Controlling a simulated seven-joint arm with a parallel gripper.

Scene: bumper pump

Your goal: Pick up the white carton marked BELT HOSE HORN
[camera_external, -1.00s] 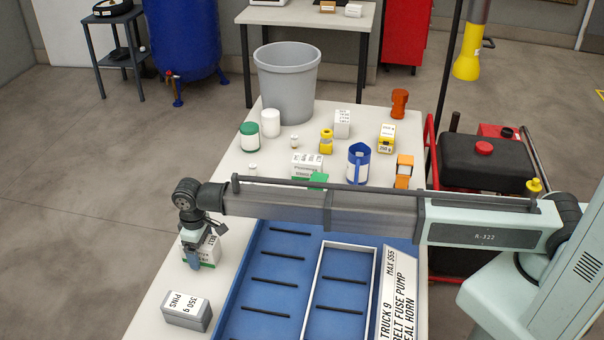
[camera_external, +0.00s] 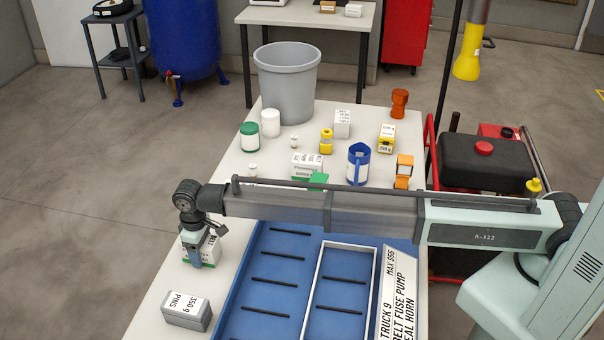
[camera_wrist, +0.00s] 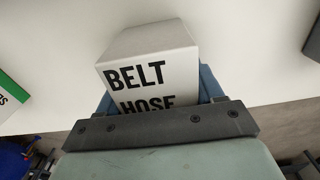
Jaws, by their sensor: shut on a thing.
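The white carton marked BELT HOSE (camera_wrist: 150,75) fills the middle of the wrist view, its lower lettering cut off by my gripper's body. My gripper (camera_wrist: 158,98) has a blue jaw on each side of the carton and is shut on it. In the external view my gripper (camera_external: 195,257) is low over the left side of the table. A white carton with a green lower edge (camera_external: 211,252) shows right behind it there. The held carton is mostly hidden in that view, and I cannot tell whether it touches the table.
A grey PINS box (camera_external: 187,311) lies on the table in front of my gripper. A blue tray (camera_external: 262,238) with dark slots and a white-framed section (camera_external: 319,275) is to the right. In the wrist view a green-edged carton (camera_wrist: 12,95) is at the left, apart from the held one.

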